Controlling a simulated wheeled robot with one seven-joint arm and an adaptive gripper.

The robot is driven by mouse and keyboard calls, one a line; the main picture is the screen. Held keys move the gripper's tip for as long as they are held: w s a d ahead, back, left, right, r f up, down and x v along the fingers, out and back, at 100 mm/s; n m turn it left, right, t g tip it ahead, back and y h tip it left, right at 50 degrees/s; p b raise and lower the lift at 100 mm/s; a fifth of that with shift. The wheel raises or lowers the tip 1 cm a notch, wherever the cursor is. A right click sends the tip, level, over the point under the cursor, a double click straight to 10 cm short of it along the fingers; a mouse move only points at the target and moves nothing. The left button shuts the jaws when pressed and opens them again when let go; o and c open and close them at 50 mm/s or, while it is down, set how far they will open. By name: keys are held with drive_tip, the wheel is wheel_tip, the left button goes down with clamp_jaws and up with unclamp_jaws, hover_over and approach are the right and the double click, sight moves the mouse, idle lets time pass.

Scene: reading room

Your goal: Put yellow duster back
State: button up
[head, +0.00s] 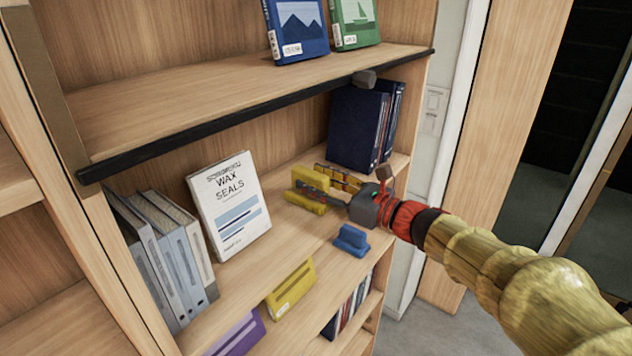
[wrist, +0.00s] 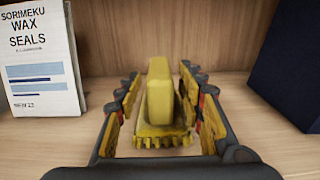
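The yellow duster (head: 309,180) stands on the middle shelf board, toward the back, between the white book and the dark blue binders. In the wrist view the duster (wrist: 159,92) is upright, with a tall block on a wider toothed base. My gripper (head: 325,190) reaches in from the right, low over the shelf. In the wrist view its two fingers (wrist: 160,108) are spread, one on each side of the duster. The duster lies between them, with some space visible beside its block. Contact at the base is hard to tell.
A blue duster-like object (head: 351,241) sits near the shelf's front edge. A white "Wax Seals" book (head: 230,205) and grey binders (head: 165,255) stand left; dark blue binders (head: 358,128) stand right. Yellow (head: 290,290) and purple (head: 236,334) items show below. An upper shelf (head: 240,95) overhangs.

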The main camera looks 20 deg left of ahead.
drive_tip(key=shift+r, duration=0.25)
drive_tip(key=v, duration=1.2)
drive_tip(key=s+d+f+n+g+h, duration=0.2)
drive_tip(key=s+d+f+n+h, duration=0.15)
drive_tip(key=s+n, duration=0.35)
drive_tip(key=s+d+f+n+g+h, duration=0.1)
drive_tip(key=s+d+f+n+h, duration=0.3)
drive_tip(key=s, duration=0.5)
drive_tip(key=s+d+f+n+h, duration=0.3)
drive_tip(key=s+d+n+h, duration=0.1)
drive_tip(key=d, duration=0.5)
drive_tip(key=s+d+f+n+t+h, duration=0.1)
drive_tip(key=s+d+f+n+h, duration=0.3)
drive_tip(key=d+n, duration=0.3)
drive_tip(key=shift+s+d+n+t+h, duration=0.3)
drive_tip(key=shift+s+d+h, duration=0.25)
drive_tip(key=shift+s+d, duration=0.35)
